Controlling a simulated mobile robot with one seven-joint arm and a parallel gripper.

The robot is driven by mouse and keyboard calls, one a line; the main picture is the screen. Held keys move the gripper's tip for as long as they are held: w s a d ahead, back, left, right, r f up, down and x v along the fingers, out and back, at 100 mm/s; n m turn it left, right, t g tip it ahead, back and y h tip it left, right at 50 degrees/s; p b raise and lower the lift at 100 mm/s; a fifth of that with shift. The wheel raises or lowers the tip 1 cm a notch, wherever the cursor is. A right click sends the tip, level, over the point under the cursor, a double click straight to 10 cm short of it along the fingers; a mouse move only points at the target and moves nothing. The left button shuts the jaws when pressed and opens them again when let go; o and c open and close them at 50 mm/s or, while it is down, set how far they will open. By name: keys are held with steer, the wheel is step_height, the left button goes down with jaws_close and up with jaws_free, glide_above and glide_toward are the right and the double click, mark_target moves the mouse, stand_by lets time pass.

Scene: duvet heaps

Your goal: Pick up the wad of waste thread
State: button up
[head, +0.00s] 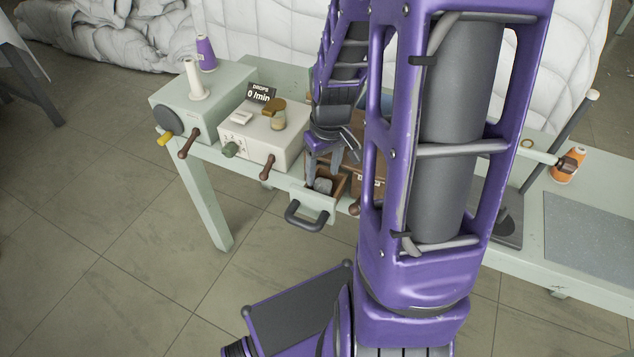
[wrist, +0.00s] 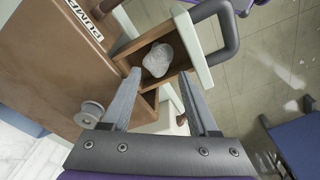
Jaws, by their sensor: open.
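The wad of waste thread (head: 323,186) is a small pale grey lump. It lies in an open wooden drawer (head: 313,199) with a pale green front and a dark handle. In the wrist view the wad (wrist: 158,60) rests on the drawer's brown floor, near the drawer front (wrist: 194,45). My gripper (head: 325,164) is above the drawer, pointing down, with its fingers apart and nothing between them. In the wrist view the open fingertips (wrist: 159,75) lie to either side of the wad's near end. I cannot tell how far above it they are.
A cream box (head: 264,138) with knobs and a counter sign (head: 262,92) stands left of the drawer. A purple thread cone (head: 206,54) is behind it. An orange spool (head: 568,165) is at right. A metal spool (wrist: 89,114) shows in the wrist view.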

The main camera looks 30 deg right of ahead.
mark_target(322, 183)
step_height(322, 183, down, 5)
steer(key=shift+w+f+b, duration=0.15)
steer(key=shift+b, duration=0.6)
jaws_close()
